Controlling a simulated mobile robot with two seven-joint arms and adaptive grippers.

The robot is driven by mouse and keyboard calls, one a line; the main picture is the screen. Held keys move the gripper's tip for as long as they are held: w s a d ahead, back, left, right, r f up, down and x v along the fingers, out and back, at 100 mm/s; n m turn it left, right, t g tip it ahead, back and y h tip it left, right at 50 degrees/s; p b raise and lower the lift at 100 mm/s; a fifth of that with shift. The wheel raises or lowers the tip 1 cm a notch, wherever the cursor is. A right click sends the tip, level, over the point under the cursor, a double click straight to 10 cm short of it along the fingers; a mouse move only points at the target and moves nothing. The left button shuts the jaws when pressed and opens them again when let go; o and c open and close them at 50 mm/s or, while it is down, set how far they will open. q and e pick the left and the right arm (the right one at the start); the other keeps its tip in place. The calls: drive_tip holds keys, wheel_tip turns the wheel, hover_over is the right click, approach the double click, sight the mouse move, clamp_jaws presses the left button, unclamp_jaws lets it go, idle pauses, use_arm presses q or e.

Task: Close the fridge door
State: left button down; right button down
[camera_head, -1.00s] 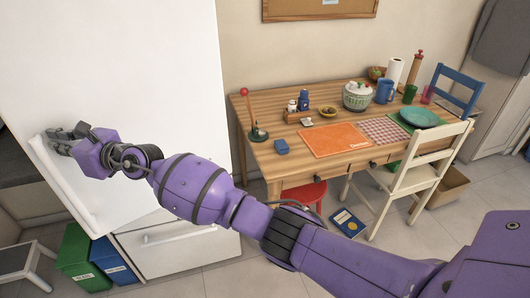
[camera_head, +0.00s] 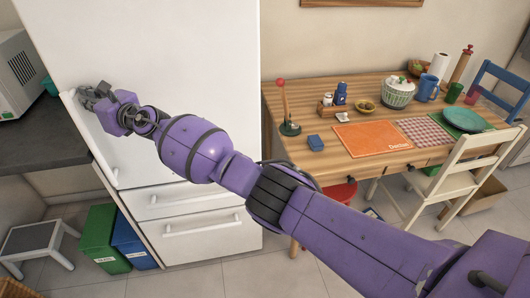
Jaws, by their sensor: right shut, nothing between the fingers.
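The white fridge (camera_head: 185,60) stands at the left of the view. Its upper door looks flush or nearly flush with the body; a small gap cannot be ruled out. The long white door handle (camera_head: 97,145) runs down the door's left edge. My right arm reaches across from the lower right. My right gripper (camera_head: 90,94) is shut and empty, at the door's left edge by the upper end of the handle. Whether it touches the door is hard to tell. My left gripper is not in view.
Below the door are two white drawers (camera_head: 205,245), both looking shut. A dark counter (camera_head: 35,145) is left of the fridge, with green (camera_head: 100,240) and blue (camera_head: 133,242) bins below. A wooden table (camera_head: 300,90) with dishes and a cream chair (camera_head: 465,170) stand right.

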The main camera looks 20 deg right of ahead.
drive_tip(key=shift+w+r, duration=0.1)
drive_tip(key=shift+w, duration=0.15)
idle(0.3)
drive_tip(key=shift+r, duration=0.1)
idle(0.3)
